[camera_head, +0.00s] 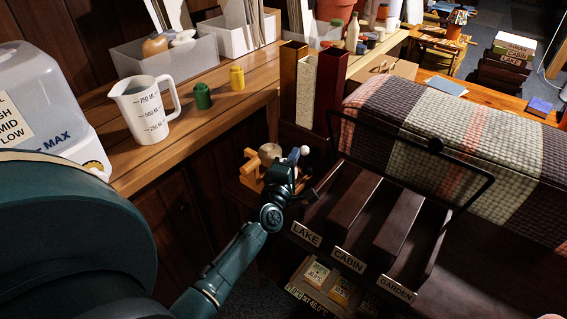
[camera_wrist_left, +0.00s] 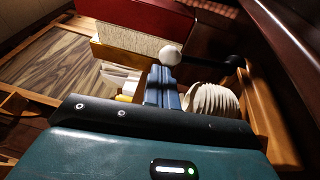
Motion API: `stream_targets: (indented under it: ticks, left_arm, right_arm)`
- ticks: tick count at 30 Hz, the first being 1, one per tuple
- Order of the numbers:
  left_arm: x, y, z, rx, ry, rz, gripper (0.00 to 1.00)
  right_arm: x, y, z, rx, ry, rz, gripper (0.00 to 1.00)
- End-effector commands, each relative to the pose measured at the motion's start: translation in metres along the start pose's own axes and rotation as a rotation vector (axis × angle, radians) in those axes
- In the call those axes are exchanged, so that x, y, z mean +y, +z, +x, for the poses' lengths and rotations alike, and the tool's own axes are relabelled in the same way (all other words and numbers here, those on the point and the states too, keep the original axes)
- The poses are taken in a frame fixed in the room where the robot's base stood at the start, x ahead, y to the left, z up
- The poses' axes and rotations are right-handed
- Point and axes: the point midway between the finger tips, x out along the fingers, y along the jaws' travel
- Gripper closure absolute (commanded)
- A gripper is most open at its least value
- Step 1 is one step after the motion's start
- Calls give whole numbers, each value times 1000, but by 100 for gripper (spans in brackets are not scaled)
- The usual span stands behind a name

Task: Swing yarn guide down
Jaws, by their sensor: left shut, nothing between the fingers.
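The yarn guide appears to be a thin dark arm with a white ball end (camera_wrist_left: 171,55) and a dark knob (camera_wrist_left: 235,61) at its other end. Its white ball also shows in the head view (camera_head: 305,150), by a small wooden winder (camera_head: 251,168) with a pale yarn ball (camera_head: 269,152). My left gripper (camera_head: 283,168) is shut and empty beside the winder. In the left wrist view its blue fingers (camera_wrist_left: 158,78) point at the white ball, which is just past the tips; I cannot tell whether they touch. White ribbed yarn (camera_wrist_left: 212,98) lies right of the fingers. My right gripper is not in view.
A measuring jug (camera_head: 145,107), a green spool (camera_head: 203,97) and a yellow spool (camera_head: 237,77) stand on the wooden counter. Upright red and cream boxes (camera_head: 306,90) stand behind the winder. Dark labelled slots (camera_head: 348,262) and a checked cloth roll (camera_head: 460,130) lie to the right.

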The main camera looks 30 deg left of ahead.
Motion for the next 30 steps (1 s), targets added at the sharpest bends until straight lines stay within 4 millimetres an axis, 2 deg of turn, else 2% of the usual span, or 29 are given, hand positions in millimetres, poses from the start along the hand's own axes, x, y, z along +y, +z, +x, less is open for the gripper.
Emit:
stream_targets:
  ticks: [1, 12, 17, 30]
  left_arm:
    - [6, 2, 6, 0, 3, 1, 100]
    - [15, 12, 34, 4, -33, 1, 100]
    - [15, 15, 43, 4, -130, 27, 100]
    - [9, 19, 60, 0, -127, 39, 100]
  right_arm:
    - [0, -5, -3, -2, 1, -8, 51]
    - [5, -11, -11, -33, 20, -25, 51]
    - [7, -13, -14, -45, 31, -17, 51]
    - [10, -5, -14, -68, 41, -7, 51]
